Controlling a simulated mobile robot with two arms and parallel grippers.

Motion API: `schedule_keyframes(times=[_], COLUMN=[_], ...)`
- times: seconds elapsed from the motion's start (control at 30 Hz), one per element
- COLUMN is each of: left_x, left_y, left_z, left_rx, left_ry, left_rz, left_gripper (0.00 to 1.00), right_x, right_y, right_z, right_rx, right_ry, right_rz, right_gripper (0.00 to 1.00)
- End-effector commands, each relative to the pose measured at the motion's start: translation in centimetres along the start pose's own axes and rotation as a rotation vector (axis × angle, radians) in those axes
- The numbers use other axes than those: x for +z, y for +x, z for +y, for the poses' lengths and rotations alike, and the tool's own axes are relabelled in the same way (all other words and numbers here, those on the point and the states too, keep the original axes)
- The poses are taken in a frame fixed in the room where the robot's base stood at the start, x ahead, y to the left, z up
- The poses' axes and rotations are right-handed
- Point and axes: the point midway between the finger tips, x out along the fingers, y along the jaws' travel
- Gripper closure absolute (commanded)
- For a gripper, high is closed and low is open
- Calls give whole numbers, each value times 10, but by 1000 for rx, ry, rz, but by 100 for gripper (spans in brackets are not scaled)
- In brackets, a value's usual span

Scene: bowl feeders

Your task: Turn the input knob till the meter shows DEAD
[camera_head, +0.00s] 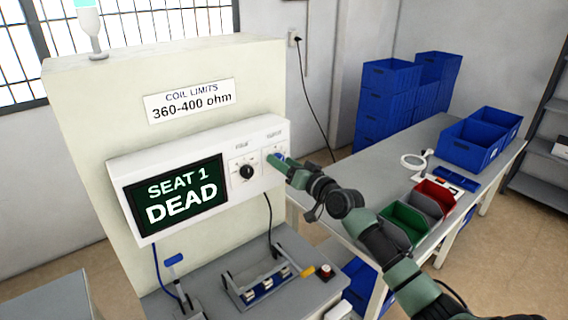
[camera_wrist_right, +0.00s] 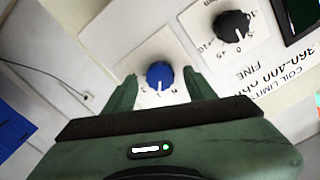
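The meter screen (camera_head: 178,196) on the white panel reads "SEAT 1 DEAD". The blue input knob (camera_wrist_right: 159,74) shows in the right wrist view on a white plate, its white pointer aimed towards the numbered scale. My right gripper (camera_wrist_right: 160,88) is open, with one finger on each side of the blue knob and gaps on both sides. In the head view my right gripper (camera_head: 277,161) is at the panel's right end and mostly hides this knob. A black knob (camera_head: 246,171) sits to its left; it also shows in the wrist view (camera_wrist_right: 233,25). My left gripper is out of view.
A sign (camera_head: 191,101) reads "COIL LIMITS 360-400 ohm". Below the panel is a grey bench with a metal fixture (camera_head: 262,284) and a red button (camera_head: 325,272). At right, a table holds green (camera_head: 403,224) and blue bins (camera_head: 470,150).

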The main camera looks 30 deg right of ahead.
Motion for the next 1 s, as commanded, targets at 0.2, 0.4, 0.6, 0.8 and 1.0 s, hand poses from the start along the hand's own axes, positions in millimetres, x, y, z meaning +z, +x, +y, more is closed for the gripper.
schedule_keyframes(times=[0.2,0.4,0.6,0.8,1.0], left_x=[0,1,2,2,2], left_y=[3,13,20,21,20], left_z=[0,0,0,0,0], left_rx=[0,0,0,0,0], left_ry=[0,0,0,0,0], left_rz=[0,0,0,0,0], left_gripper=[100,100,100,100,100], right_x=[2,4,2,0,0], right_y=[-10,-45,-71,-78,-78], right_z=[1,2,1,0,0], right_rx=[0,0,0,0,0], right_ry=[0,-1,-1,-1,0], right_rz=[-1,-2,-1,0,0], right_gripper=[45,45,45,45,45])
